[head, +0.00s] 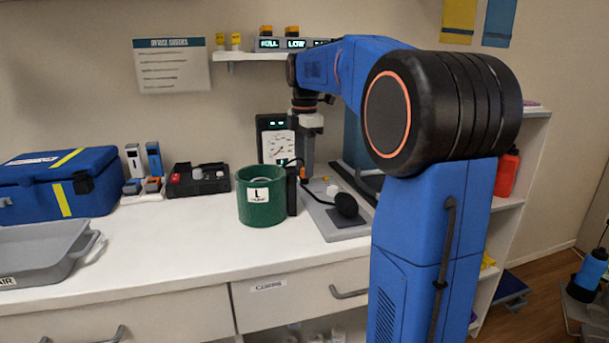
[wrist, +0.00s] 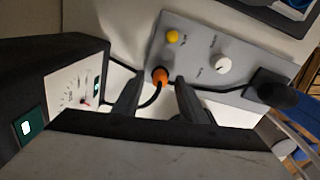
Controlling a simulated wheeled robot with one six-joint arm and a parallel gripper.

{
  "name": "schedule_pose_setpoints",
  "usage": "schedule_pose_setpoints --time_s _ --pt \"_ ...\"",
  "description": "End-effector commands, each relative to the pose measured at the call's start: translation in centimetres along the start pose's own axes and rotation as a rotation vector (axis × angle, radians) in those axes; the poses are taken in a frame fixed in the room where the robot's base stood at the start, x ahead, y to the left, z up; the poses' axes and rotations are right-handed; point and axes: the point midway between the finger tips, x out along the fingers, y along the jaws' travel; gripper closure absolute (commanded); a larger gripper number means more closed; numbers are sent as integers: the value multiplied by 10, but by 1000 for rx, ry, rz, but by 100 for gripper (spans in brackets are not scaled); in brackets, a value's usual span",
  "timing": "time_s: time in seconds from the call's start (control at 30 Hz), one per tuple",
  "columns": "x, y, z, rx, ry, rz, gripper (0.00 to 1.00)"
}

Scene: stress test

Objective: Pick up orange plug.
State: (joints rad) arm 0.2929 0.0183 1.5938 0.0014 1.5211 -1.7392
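The orange plug (wrist: 160,74) shows in the wrist view at the near edge of a grey panel (wrist: 205,62), with a black cable curving from it. My gripper (wrist: 160,83) is open. Its two dark fingers stand apart, one on each side of the plug in the picture, and I see no contact. Whether the plug is between the tips or just beyond them I cannot tell.
The panel bears a yellow button (wrist: 173,37), a white knob (wrist: 223,64) and a black part (wrist: 272,92). A dial gauge (head: 276,143) stands behind my gripper. A green container (head: 262,197) stands left of the panel. The counter front (head: 160,255) is clear.

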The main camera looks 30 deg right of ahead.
Motion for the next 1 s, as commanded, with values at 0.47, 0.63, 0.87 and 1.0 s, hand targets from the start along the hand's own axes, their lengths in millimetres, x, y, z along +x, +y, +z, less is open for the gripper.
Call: schedule_pose_setpoints --time_s 0.47,0.63,0.87,1.0 --pt "-2 0 0 0 0 1 100" --pt "-19 1 0 0 0 2 100" --pt "-61 2 0 0 0 2 100" --pt "-82 2 0 0 0 2 100"
